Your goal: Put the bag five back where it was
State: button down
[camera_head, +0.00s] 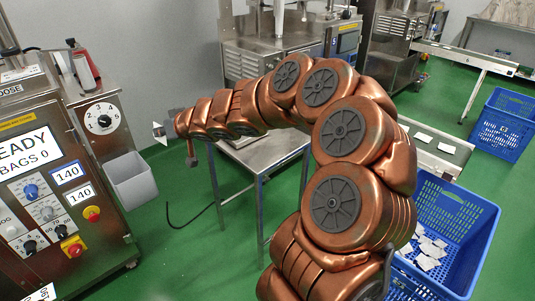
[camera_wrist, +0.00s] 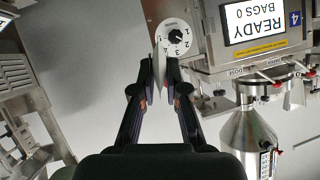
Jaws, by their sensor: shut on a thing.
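My gripper (camera_wrist: 160,72) is shut on a thin white bag (camera_wrist: 157,83), seen nearly edge-on between the fingertips in the wrist view. In the head view the bag (camera_head: 159,133) is a small white shape at the tip of my outstretched arm, in the air. No number can be read on it. White bags (camera_head: 431,250) lie loose in the blue crate (camera_head: 484,235) at lower right, and a few flat white bags (camera_head: 424,138) lie on the conveyor (camera_head: 458,160) above it. I cannot tell which place is bag five's own.
A machine (camera_head: 62,110) at left reads "READY BAGS 0". Its numbered dial (camera_head: 102,118) and grey bin (camera_head: 134,182) are near my gripper. The dial also shows behind the fingertips in the wrist view (camera_wrist: 174,38). A steel table (camera_head: 262,150) stands below my arm. Green floor is open between.

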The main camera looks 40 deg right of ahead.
jog(key=s+d+f+h+b, duration=0.1)
jog(key=s+d+f+b, duration=0.25)
jog(key=d, duration=0.55)
jog(key=s+d+f+h+b, duration=0.15)
jog(key=s+d, duration=0.25)
jog(key=d, duration=0.6)
jog(key=s+d+f+b, duration=0.3)
jog(key=s+d+f, duration=0.15)
jog(key=s, duration=0.25)
jog(key=s+d+f+b, duration=0.3)
jog(key=s+d+f, duration=0.15)
jog(key=s, duration=0.25)
jog(key=w+d, duration=0.2)
jog(key=w, duration=0.2)
jog(key=w+d+b, duration=0.1)
jog(key=w+d, duration=0.1)
jog(key=w, duration=0.3)
jog(key=w+d+f+b, duration=0.1)
jog(key=w+d, duration=0.1)
jog(key=w, duration=0.3)
jog(key=shift+d+f, duration=0.1)
jog(key=shift+d, duration=0.25)
jog(key=shift+f+b, duration=1.15)
jog(key=shift+f, duration=0.7)
jog(key=shift+r, duration=0.1)
